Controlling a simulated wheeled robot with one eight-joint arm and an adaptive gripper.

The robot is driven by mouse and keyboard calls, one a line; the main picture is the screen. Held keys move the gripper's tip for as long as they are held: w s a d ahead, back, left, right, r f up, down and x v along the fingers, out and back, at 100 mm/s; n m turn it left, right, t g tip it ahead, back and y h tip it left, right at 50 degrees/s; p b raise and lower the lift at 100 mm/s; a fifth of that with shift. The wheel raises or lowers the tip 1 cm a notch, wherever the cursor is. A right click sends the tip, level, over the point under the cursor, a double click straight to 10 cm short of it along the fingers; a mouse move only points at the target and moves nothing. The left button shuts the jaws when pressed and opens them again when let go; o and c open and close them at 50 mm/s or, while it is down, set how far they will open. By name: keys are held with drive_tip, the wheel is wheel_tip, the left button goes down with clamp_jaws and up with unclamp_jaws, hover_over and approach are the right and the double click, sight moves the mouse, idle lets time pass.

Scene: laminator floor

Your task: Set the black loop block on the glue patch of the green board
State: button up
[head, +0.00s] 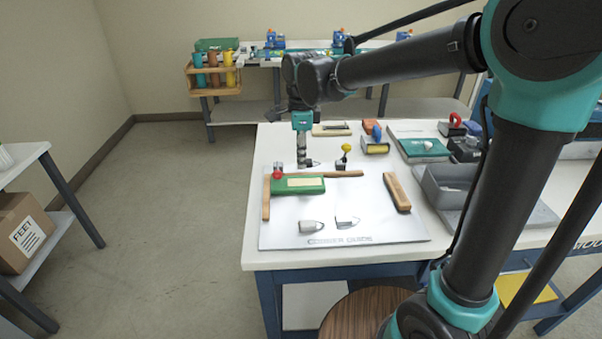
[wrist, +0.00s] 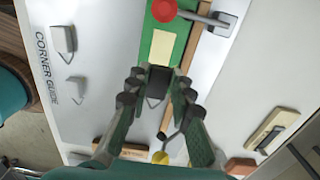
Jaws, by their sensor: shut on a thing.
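The green board (head: 284,186) lies on the white corner guide plate, against wooden fences. Its cream glue patch (head: 305,182) faces up and is uncovered; it also shows in the wrist view (wrist: 162,46). My gripper (wrist: 158,80) is shut on the black loop block (wrist: 157,84), its fingers on either side of it. The gap between block and board cannot be told.
A red-knobbed clamp (head: 277,169) is at the board's left end. A yellow-knobbed clamp (head: 345,149) stands right of my gripper. A wooden bar (head: 397,192) and a grey bin (head: 429,187) are to the right.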

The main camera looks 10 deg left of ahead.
sight(301, 182)
drive_tip(key=shift+f, duration=2.8)
drive_tip(key=shift+f, duration=0.15)
drive_tip(key=o, duration=0.9)
drive_tip(key=shift+o, duration=0.2)
wheel_tip(301, 182, up, 12)
drive_tip(key=shift+r, duration=0.15)
